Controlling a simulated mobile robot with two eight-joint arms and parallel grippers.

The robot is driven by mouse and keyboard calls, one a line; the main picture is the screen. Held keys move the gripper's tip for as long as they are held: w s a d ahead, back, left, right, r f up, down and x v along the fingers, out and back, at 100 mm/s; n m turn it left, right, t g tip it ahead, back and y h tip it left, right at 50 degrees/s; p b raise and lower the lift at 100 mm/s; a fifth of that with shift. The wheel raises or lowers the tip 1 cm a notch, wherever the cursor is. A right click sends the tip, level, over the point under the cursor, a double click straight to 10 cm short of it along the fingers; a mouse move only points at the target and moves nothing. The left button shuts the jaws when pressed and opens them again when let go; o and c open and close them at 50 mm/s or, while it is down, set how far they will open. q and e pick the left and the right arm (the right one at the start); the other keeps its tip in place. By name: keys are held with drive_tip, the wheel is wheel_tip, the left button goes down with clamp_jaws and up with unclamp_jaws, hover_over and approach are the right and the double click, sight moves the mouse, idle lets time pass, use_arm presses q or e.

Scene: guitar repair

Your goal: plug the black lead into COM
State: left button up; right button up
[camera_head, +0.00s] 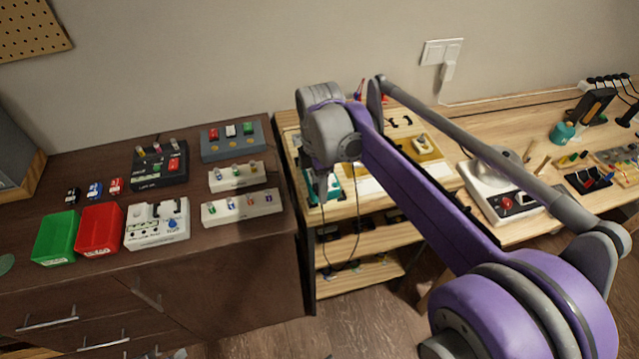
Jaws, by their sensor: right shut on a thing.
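My right arm reaches in from the right, and my right gripper (323,190) points down over the left end of the light wooden bench. It is shut on the black lead, whose plug is mostly hidden by the gripper. The lead's thin dark cable (357,225) hangs over the bench's front edge in a loop. A teal device (333,188), which looks like the meter, lies right at the gripper, partly covered by it. Its COM socket is too small and hidden to make out. I cannot tell whether the plug touches it. My left gripper is not in view.
A dark cabinet (250,240) on the left carries a green bin (55,238), a red bin (99,230) and several pedal-like boxes. A white scale-like device (497,190) stands on the bench at right. My arm hides much of the bench's middle.

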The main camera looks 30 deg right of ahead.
drive_tip(key=o, duration=0.8)
drive_tip(key=shift+r+p, duration=1.25)
drive_tip(key=shift+r, duration=0.3)
drive_tip(key=shift+o, duration=0.3)
drive_tip(key=o, duration=0.5)
drive_tip(key=shift+o, duration=0.3)
drive_tip(key=shift+r, duration=0.1)
